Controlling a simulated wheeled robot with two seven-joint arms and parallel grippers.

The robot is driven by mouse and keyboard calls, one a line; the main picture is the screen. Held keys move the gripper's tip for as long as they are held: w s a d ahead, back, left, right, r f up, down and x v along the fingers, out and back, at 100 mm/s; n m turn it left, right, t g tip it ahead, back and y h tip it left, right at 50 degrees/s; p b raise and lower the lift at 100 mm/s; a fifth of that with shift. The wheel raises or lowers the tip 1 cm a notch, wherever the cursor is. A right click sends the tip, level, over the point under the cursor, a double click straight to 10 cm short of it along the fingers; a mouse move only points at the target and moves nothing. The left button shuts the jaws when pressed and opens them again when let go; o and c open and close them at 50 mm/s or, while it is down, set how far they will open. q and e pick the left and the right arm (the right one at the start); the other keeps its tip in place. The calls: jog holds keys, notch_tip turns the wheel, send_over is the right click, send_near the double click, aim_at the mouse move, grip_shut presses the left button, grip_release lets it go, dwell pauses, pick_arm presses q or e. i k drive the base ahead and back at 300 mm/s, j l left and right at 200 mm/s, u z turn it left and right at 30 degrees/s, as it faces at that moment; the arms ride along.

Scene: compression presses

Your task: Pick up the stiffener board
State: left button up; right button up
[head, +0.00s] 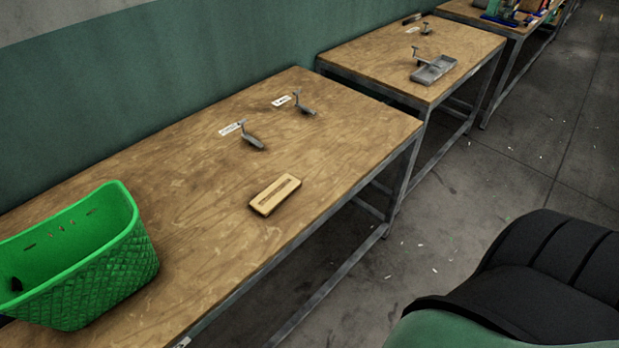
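A light wooden block with a long slot in its top (275,195), which looks like the stiffener board, lies flat near the front edge of the nearest wooden table (190,225). Nothing touches it. Neither of my grippers shows in the head view, so I cannot see their state.
A green basket (110,272) stands on the table at the left. Two small metal stands (252,140) (303,104) with white labels are behind the block. A second table (375,55) holds a grey metal tray (433,70). A black and green seat-like object (540,285) is at lower right.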

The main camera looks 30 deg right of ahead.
aim_at(267, 202)
jog(key=z, duration=0.75)
jog(key=k+j, duration=0.1)
